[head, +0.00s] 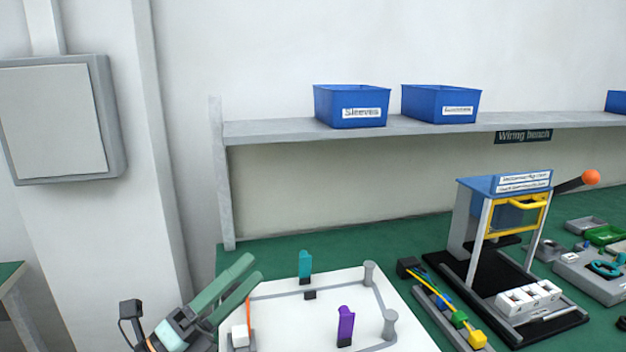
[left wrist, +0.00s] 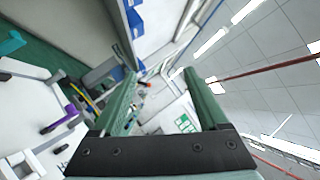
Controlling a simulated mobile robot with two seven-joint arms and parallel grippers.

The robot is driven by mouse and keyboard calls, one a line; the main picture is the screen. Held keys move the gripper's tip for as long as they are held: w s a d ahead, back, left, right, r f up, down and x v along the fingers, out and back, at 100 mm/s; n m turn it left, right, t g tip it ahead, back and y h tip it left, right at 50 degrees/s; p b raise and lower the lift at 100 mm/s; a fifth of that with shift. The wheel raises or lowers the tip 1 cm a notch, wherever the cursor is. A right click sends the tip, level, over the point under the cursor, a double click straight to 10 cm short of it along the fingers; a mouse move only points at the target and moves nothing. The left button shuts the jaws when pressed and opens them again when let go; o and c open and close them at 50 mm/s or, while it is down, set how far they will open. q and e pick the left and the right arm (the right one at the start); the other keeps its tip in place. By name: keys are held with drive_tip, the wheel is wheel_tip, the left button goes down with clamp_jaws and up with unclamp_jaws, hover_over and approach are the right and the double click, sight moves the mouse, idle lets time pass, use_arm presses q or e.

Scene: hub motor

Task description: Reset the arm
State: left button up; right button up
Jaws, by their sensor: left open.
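My left gripper (head: 243,285) comes in at the bottom left of the head view, above the left edge of the white board (head: 405,335). Its two green fingers are apart with nothing between them. In the left wrist view the open fingers (left wrist: 158,88) point out over the bench and room. My right gripper is not in view. On the white board stand a teal clip (head: 305,264) and a purple clip (head: 346,325), with grey posts (head: 369,273) on the right side.
A press-like fixture (head: 470,225) with an orange-knobbed lever (head: 591,177) stands right of the board. Coloured connectors (head: 460,320) lie between them. Blue bins (head: 350,105) sit on the shelf (head: 290,131) above. The green bench (head: 350,243) is clear behind the board.

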use_arm(q)
drive_tip(key=s+a+f+n+y, duration=0.1)
drive_tip(key=a+f+n+y, duration=0.5)
drive_tip(key=f+n+y, duration=0.45)
drive_tip(key=s+a+f+n+y, duration=0.1)
drive_tip(key=a+f+n+y, duration=0.55)
drive_tip(key=n, duration=0.65)
drive_tip(key=s+d+f+n+g, duration=0.1)
drive_tip(key=s+f+n+g, duration=0.2)
drive_tip(key=s+f+g, duration=0.6)
drive_tip(key=s+f+n+g, duration=0.35)
drive_tip(key=s+f, duration=0.45)
drive_tip(key=s, duration=0.5)
drive_tip(key=w+d+f+t+h+p, duration=0.2)
drive_tip(key=w+d+t+p, duration=0.2)
drive_tip(key=t+p, duration=0.2)
drive_tip(key=shift+w+d+f+p, duration=0.15)
drive_tip(key=shift+d+p, duration=0.1)
drive_tip(key=shift+p, duration=0.95)
